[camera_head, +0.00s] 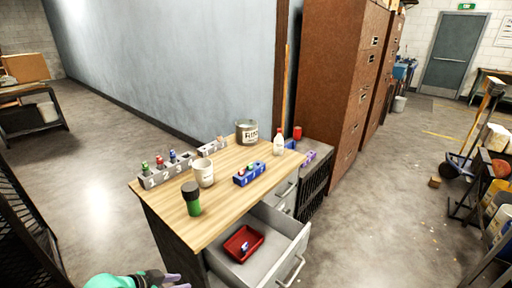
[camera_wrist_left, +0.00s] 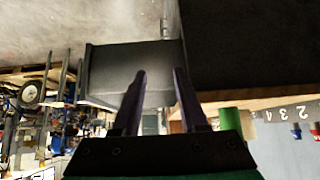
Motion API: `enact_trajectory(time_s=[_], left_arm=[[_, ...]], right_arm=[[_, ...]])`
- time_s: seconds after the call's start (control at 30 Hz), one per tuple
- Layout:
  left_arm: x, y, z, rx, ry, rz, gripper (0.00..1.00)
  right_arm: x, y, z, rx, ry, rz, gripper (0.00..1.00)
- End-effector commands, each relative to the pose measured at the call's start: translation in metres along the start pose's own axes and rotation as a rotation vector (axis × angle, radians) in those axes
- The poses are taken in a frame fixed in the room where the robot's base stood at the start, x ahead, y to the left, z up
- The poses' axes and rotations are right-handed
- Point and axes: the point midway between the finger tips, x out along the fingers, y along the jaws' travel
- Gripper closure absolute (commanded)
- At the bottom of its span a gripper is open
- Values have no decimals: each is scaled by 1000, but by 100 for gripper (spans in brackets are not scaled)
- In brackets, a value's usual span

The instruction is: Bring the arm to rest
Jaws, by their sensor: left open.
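My left gripper (camera_head: 172,280) shows at the bottom edge of the head view, in front of the wooden-topped workbench (camera_head: 222,190) and left of its open drawer (camera_head: 284,262). It is low, near the bench's front. In the left wrist view its two fingers (camera_wrist_left: 160,74) are apart with nothing between them. Behind them is a grey box-like shape (camera_wrist_left: 112,62), probably the drawer. The green bottle with a black cap (camera_head: 192,200) stands on the bench; its green body (camera_wrist_left: 232,122) also shows in the wrist view. My right gripper is not in view.
On the bench stand a numbered grey rack (camera_head: 165,174), a white mug (camera_head: 203,173), a blue holder (camera_head: 249,175), a tin can (camera_head: 246,132) and a white bottle (camera_head: 279,143). A red tray (camera_head: 243,243) lies in the open drawer.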

Motion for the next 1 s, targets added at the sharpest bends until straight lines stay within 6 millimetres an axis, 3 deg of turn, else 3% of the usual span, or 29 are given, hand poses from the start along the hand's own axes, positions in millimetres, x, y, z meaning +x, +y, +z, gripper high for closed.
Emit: enact_trajectory(time_s=[0.33, 0.57, 0.67, 0.77, 0.87, 1.0], left_arm=[[21, -34, 45, -104, -33, -93, 58], [44, -59, 115, -212, -99, -194, 58], [56, -63, 161, -268, -149, -242, 58], [70, -54, 223, -326, -225, -287, 58], [82, -28, 290, -371, -317, -313, 58], [92, 34, 371, -403, -448, -300, 58]], right_arm=[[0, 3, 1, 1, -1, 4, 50], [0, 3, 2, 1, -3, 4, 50], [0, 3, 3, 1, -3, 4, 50], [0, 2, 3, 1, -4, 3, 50], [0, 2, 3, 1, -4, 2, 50], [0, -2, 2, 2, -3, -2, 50]])
